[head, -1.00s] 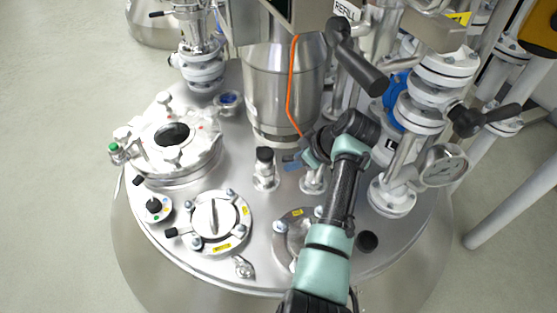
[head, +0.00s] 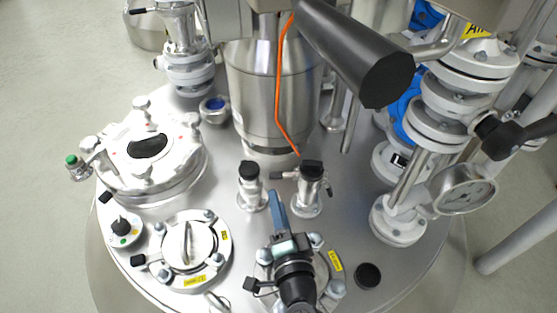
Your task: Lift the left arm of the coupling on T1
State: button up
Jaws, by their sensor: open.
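A small silver coupling (head: 308,190) with a black cap stands upright on the steel vessel lid (head: 345,205), right of centre in the head view. A short dark arm (head: 284,175) sticks out from its left side, roughly level. I cannot read a T1 mark on it. My gripper (head: 278,203) is at the lower middle, with blue-grey fingers pointing away from me. It is open and appears empty. Its fingertips are just below and left of the coupling in the picture; whether they touch it I cannot tell. My dark wrist hides part of a flange behind it.
A similar capped nozzle (head: 250,187) stands close on the left. A steel cylinder (head: 270,95) rises behind. A large black handle (head: 350,50) hangs across the upper right. A gauge (head: 465,190) and white flanged pipes crowd the right. A round hatch (head: 187,250) lies left.

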aim_at(273, 173)
jog(key=shift+m, duration=0.7)
jog(key=x, duration=0.4)
jog(key=b+x, duration=0.1)
jog(key=x, duration=0.3)
jog(key=b+x, duration=0.1)
jog(key=x, duration=0.3)
jog(key=shift+w+d+r, duration=0.1)
jog(key=shift+w+d, duration=0.05)
jog(key=shift+d, duration=0.15)
grip_shut()
